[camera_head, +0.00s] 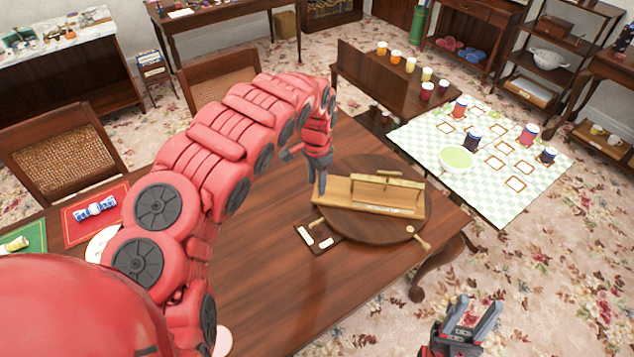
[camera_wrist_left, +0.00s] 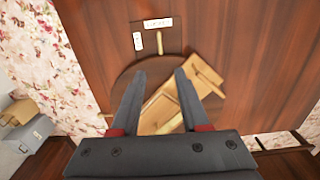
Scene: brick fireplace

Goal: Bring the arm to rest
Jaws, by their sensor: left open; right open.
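My red left arm (camera_head: 215,150) comes in from the left in the head view, arched over the wooden table (camera_head: 270,260). My left gripper (camera_head: 317,182) points down beside the left end of a light wooden stand (camera_head: 345,190). In the left wrist view, the left gripper (camera_wrist_left: 160,75) has its fingers spread, with nothing held between them. Below them lie the stand (camera_wrist_left: 190,105) and the round dark wooden board (camera_wrist_left: 127,75) under it. Touching or apart cannot be told. My right gripper (camera_head: 468,318) is open and empty at the bottom right, over the carpet.
A small dark plate with white labels (camera_head: 318,235) lies by the round board (camera_head: 365,232). Chairs (camera_head: 65,150) stand at the left. The table's front middle is clear.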

